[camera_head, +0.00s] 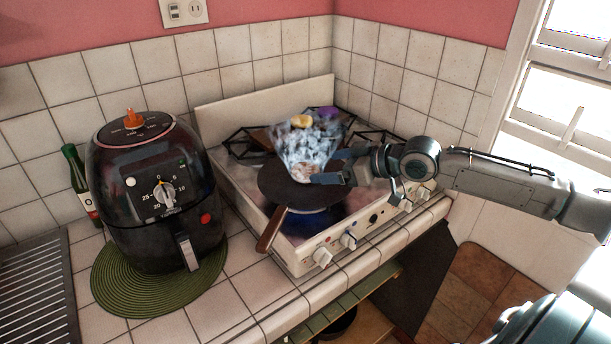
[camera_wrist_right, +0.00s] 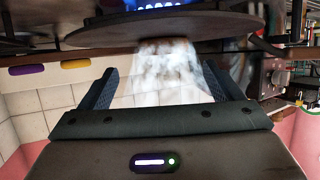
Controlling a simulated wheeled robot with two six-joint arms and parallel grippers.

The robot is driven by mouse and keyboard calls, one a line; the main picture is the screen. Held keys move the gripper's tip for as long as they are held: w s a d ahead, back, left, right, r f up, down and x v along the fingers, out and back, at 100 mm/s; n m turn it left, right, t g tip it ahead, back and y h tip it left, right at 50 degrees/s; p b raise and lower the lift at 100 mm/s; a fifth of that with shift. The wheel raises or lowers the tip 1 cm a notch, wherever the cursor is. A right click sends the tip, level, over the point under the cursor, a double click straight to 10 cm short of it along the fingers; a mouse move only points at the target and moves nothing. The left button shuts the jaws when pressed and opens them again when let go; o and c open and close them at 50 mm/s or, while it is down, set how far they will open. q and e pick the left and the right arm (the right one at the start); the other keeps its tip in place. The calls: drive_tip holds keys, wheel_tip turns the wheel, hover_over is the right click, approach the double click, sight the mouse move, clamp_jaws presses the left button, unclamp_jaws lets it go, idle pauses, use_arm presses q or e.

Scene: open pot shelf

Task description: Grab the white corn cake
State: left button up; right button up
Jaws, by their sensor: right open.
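The white corn cake (camera_head: 304,173) appears as a pale round patch on the dark flat pan (camera_head: 283,190), partly hidden by white steam and by my right gripper. The pan sits on the front burner of the stove; its edge also crosses the top of the right wrist view (camera_wrist_right: 165,28). My right gripper (camera_head: 326,167) is open at the right side of the cake, low over the pan. My left gripper is not in view.
A yellow object (camera_head: 301,121) and a purple one (camera_head: 328,112) lie at the back of the stove. The pan's wooden handle (camera_head: 271,230) points to the front left. A black air fryer (camera_head: 150,195) stands on a green mat (camera_head: 120,300) at left, beside a green bottle (camera_head: 78,180).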

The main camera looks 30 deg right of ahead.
sight(311, 170)
drive_tip(key=shift+a+p+x, duration=0.2)
drive_tip(key=shift+p+x, duration=0.3)
drive_tip(key=shift+x, duration=0.95)
drive_tip(key=shift+w+a+f, duration=0.45)
drive_tip(key=shift+w+f, duration=0.2)
drive_tip(key=shift+w, duration=0.05)
drive_tip(key=shift+c, duration=0.5)
drive_tip(key=c, duration=1)
